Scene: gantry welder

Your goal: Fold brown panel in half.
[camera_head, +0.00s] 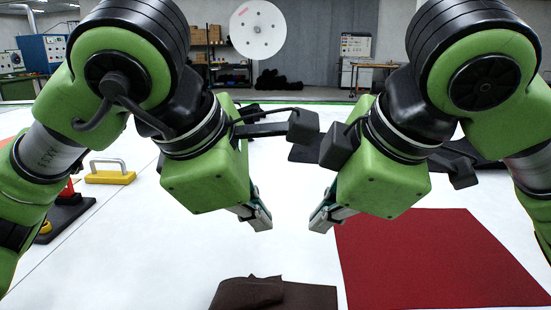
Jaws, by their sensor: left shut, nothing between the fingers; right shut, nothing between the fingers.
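The brown panel (310,297) lies on the white table at the bottom edge of the head view, cut off by the frame. A flap of it (250,290) is turned over and lies raised on its left part. My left gripper (259,222) is shut and empty, pointing down beyond the panel. My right gripper (322,222) is shut and empty, to the right of the left one. Both are apart from the panel. The panel's near side is out of view.
A dark red panel (430,260) lies flat on the white table (150,255), right of the brown one. A yellow block with a handle (110,177) and a black item with red and yellow parts (66,212) stand at the left. The table's middle left is clear.

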